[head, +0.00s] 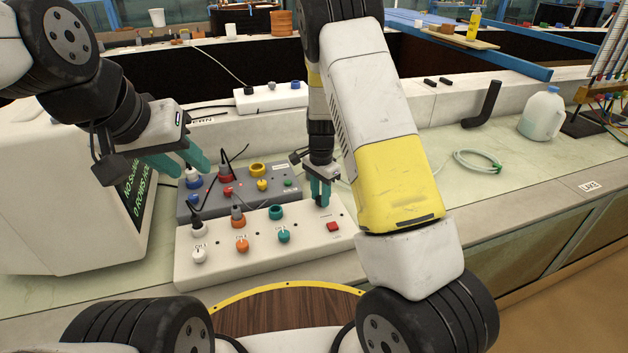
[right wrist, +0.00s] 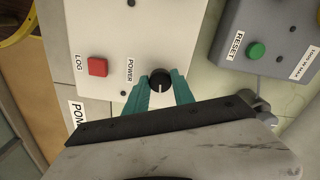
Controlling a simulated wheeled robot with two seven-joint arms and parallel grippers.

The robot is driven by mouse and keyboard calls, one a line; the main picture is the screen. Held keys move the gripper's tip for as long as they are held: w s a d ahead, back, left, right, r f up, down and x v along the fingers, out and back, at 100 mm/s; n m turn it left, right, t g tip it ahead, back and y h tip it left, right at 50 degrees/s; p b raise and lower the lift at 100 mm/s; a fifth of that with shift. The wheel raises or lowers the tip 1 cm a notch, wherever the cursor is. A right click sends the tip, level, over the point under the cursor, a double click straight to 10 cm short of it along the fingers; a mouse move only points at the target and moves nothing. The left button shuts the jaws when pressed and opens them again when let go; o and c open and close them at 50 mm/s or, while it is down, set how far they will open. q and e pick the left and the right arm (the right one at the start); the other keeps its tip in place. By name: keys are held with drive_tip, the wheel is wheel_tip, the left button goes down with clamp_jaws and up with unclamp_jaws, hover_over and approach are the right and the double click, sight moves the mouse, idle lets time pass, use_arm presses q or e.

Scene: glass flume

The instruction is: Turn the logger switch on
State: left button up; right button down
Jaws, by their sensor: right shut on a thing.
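The white control box (head: 310,243) lies on the bench with several coloured knobs and plugs. Its red square switch (head: 333,226) is labelled LOG in the right wrist view (right wrist: 97,67); whether it is on cannot be told. My right gripper (head: 320,200) points down at the box's right end, behind that switch. It is shut on the black POWER knob (right wrist: 160,80), with one teal finger on each side, and is apart from the red switch. My left gripper (head: 196,174) is open and empty above the left end of the grey box (head: 292,196).
The grey box sits just behind the white one, with a green RESET button (right wrist: 256,51). A monitor (head: 75,190) stands at the left. A milky jug (head: 541,114) and a coiled green hose (head: 478,160) lie right. Cables cross the bench; its right front is clear.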

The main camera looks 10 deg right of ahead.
sight(320, 198)
drive_tip(key=shift+m, duration=0.7)
drive_tip(key=c, duration=1.1)
unclamp_jaws()
drive_tip(key=shift+o, duration=0.2)
drive_tip(key=shift+r, duration=0.1)
wheel_tip(320, 198, up, 7)
drive_tip(key=shift+r, duration=0.3)
